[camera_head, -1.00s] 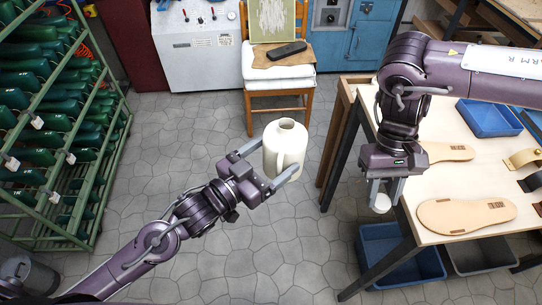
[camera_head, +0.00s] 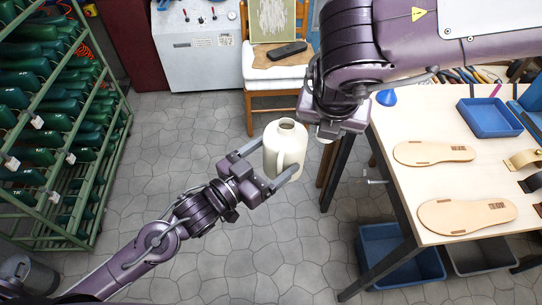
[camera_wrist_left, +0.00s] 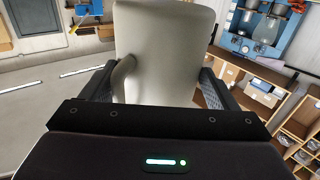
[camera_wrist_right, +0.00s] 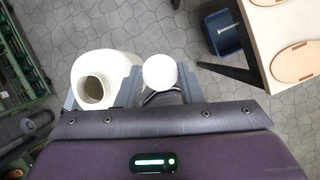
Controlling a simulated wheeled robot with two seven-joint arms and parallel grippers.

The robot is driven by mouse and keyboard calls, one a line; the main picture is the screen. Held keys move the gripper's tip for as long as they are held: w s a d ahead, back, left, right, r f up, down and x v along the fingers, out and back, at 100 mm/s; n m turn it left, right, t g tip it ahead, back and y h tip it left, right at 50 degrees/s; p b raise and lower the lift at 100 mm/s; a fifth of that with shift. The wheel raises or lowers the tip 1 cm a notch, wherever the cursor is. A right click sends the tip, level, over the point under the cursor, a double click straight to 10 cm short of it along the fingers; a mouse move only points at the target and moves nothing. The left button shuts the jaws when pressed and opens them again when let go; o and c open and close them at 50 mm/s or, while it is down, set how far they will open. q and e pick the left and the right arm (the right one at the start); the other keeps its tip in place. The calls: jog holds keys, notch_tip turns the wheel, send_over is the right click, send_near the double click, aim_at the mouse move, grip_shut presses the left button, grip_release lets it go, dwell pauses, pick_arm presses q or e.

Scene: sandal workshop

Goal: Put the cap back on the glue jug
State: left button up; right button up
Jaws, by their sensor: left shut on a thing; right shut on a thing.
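The cream glue jug (camera_head: 284,160) is held upright off the floor between the fingers of my left gripper (camera_head: 279,158). Its mouth is open and bare at the top. The jug body and its handle also show in the left wrist view (camera_wrist_left: 165,50). My right gripper (camera_head: 328,134) is just right of the jug's mouth, its fingers mostly hidden under the wrist in the head view. It is shut on the round white cap (camera_wrist_right: 160,72). In the right wrist view, the cap is beside the jug's open mouth (camera_wrist_right: 94,88), apart from it.
A workbench (camera_head: 410,190) with sandal soles (camera_head: 433,153) and a blue tray (camera_head: 489,118) stands at the right. A chair (camera_head: 278,75) is behind the jug, and a green rack (camera_head: 60,130) is at the left. Open floor lies between.

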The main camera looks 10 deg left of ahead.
aim_at(279, 129)
jog(key=a+r+n+y, duration=0.1)
jog(key=n, duration=0.2)
jog(key=a+r+n+g+y, duration=0.1)
jog(key=n, duration=0.3)
jog(key=w+a+r+n+y, duration=0.1)
jog(key=r+n+y, duration=0.1)
jog(key=n, duration=0.1)
jog(key=shift+a+n, duration=0.15)
jog(key=shift+n, duration=0.15)
jog(key=a+r+n+g, duration=0.1)
jog(key=n, duration=0.2)
jog(key=r+n+g+y, duration=0.1)
jog(key=n, duration=0.1)
jog(key=a+r+n+g, duration=0.1)
jog(key=n, duration=0.2)
jog(key=shift+w+a+n+g, duration=0.2)
jog(key=shift+a+n+g, duration=0.1)
jog(key=n, duration=0.1)
jog(key=a+r+n+g, duration=0.1)
jog(key=n, duration=0.1)
jog(key=shift+r, duration=0.15)
jog(key=shift+s+d, duration=0.1)
jog(key=shift+f, duration=2)
jog(key=shift+f, duration=0.8)
jog(key=shift+f, duration=0.55)
